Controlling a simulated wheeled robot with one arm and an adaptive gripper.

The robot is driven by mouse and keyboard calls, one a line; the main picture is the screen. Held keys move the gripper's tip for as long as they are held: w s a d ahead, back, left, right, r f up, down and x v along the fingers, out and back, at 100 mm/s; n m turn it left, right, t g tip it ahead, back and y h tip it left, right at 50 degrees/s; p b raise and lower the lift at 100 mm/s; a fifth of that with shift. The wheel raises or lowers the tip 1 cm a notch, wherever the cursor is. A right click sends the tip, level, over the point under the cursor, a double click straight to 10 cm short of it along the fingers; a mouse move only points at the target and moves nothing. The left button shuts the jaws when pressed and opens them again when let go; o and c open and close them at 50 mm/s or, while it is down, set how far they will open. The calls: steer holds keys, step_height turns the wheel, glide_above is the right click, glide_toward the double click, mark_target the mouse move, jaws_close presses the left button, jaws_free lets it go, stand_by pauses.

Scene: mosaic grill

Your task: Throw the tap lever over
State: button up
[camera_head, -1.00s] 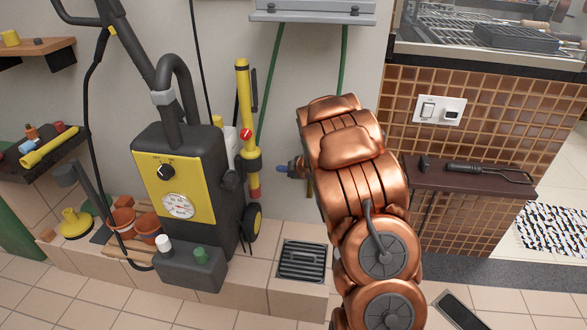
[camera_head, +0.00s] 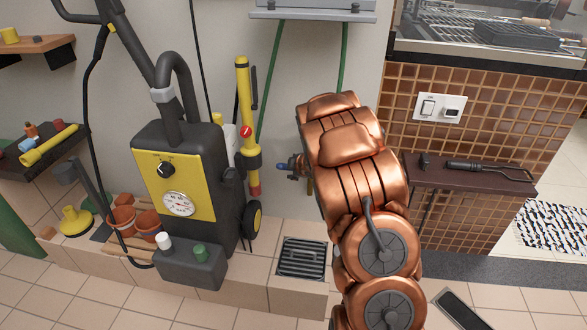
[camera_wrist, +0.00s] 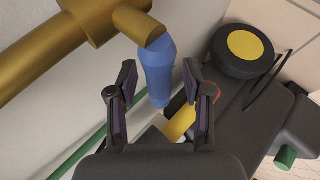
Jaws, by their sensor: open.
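The tap lever (camera_wrist: 158,75) is a blue rounded handle that hangs down from the brass tap (camera_wrist: 95,12) in the wrist view. My gripper (camera_wrist: 158,88) is open, with one dark finger on each side of the lever. I see no clear contact between the fingers and the lever. In the head view the blue lever (camera_head: 283,167) shows as a small tip left of my copper arm. My gripper's dark fingers (camera_head: 295,167) show beside it, and my arm hides most of the tap.
A yellow and black pressure washer (camera_head: 185,195) stands left of the tap, with a yellow lance (camera_head: 243,95) upright beside it. A floor grate (camera_head: 302,259) lies below. A dark shelf with tools (camera_head: 470,176) is at the right.

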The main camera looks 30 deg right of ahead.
steer(key=v, duration=1.2)
stand_by(0.7)
